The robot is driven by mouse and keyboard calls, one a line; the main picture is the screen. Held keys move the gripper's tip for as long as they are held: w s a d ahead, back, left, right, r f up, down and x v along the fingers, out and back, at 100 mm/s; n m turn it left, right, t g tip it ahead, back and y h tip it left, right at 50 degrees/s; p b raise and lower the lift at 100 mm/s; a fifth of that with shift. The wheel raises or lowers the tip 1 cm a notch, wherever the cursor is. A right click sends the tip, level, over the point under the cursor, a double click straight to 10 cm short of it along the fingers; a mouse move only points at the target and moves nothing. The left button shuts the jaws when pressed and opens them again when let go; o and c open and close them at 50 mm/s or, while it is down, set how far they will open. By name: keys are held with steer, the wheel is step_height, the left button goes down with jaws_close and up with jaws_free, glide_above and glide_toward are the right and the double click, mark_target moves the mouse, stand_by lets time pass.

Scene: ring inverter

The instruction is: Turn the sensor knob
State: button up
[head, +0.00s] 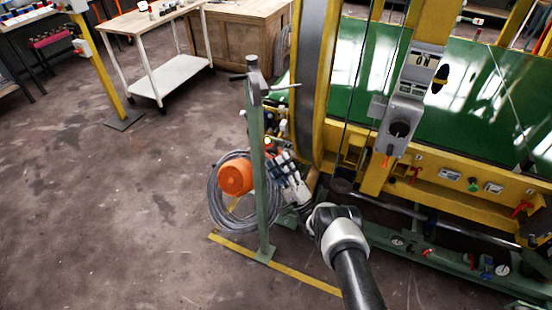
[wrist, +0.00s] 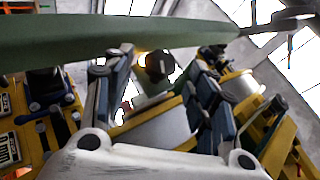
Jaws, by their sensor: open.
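My gripper (head: 283,163) is open, low beside the green post (head: 259,170) in the head view, with nothing visible held between its fingers. The post carries a grey head with a thin rod at its top. A grey control box (head: 410,105) on the yellow machine frame has a black round knob (head: 400,129), above and right of my gripper and well apart from it. In the wrist view a dark round knob-like part (wrist: 159,65) shows beyond the gap between my fingers (wrist: 160,85). I cannot tell which knob is the sensor knob.
An orange round part (head: 236,177) and a coiled grey hose (head: 216,205) are close left of my gripper. The post also crosses the top of the wrist view (wrist: 110,38). The yellow machine frame (head: 450,172) stands on the right.

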steer(key=v, duration=0.5)
stand_by(0.4)
